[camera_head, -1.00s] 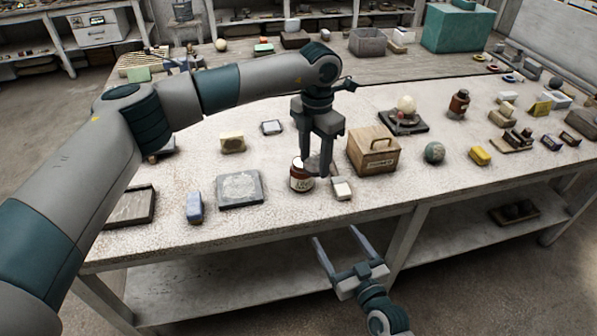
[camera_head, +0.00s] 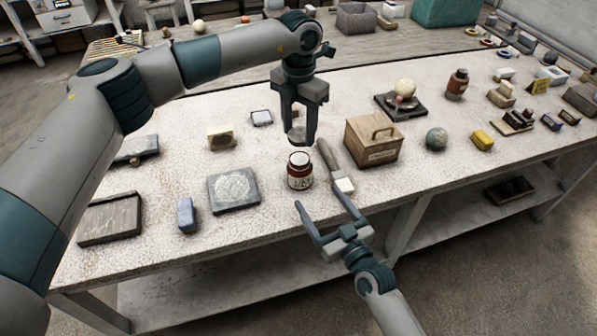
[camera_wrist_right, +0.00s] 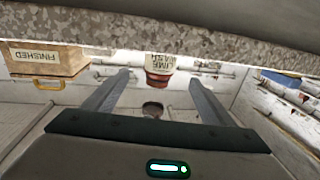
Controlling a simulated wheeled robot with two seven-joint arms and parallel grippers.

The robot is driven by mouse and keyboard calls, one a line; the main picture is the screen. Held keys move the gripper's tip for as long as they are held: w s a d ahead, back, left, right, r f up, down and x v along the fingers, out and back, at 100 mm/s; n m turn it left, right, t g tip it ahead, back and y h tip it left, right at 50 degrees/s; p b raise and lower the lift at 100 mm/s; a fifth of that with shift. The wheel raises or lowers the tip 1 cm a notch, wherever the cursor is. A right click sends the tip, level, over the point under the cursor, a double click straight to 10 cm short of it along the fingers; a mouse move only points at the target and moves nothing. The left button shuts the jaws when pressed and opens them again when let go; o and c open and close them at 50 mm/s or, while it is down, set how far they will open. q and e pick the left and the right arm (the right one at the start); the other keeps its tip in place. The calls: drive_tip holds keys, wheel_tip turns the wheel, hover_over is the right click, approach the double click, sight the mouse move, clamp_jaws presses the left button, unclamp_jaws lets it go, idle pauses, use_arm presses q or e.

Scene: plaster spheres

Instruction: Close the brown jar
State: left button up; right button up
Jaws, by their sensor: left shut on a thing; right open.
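The brown jar (camera_head: 300,172), with a pale label, stands upright near the table's front edge; its top looks uncovered. It also shows upside down in the right wrist view (camera_wrist_right: 158,66), labelled "LIME WASH". My left gripper (camera_head: 298,135) points down above and slightly behind the jar, shut on a small round greyish lid (camera_head: 297,137), apart from the jar. A dark disc (camera_wrist_right: 152,108) in the right wrist view may be this lid. My right gripper (camera_head: 318,197) is open at the front edge, fingers pointing at the jar, one to each side in the wrist view (camera_wrist_right: 160,78), not gripping it.
A brush (camera_head: 343,184) lies just right of the jar, close to my right gripper. A wooden box (camera_head: 373,148) stands further right. A grey slab (camera_head: 234,190) and a blue block (camera_head: 187,214) lie to the left. Bare table lies between slab and jar.

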drive_tip(key=shift+w, duration=0.1)
use_arm(q)
drive_tip(key=shift+w+f, duration=0.1)
use_arm(e)
drive_tip(key=shift+w+a+f, duration=0.1)
drive_tip(key=shift+w+a, duration=0.15)
drive_tip(key=shift+w, duration=0.1)
drive_tip(key=x, duration=1.1)
drive_tip(key=shift+w, duration=0.1)
drive_tip(key=c, duration=1.6)
use_arm(q)
hover_over(298, 159)
drive_tip(key=shift+f, duration=2.45)
drive_tip(key=shift+f, duration=0.9)
drive_tip(key=shift+f, duration=0.55)
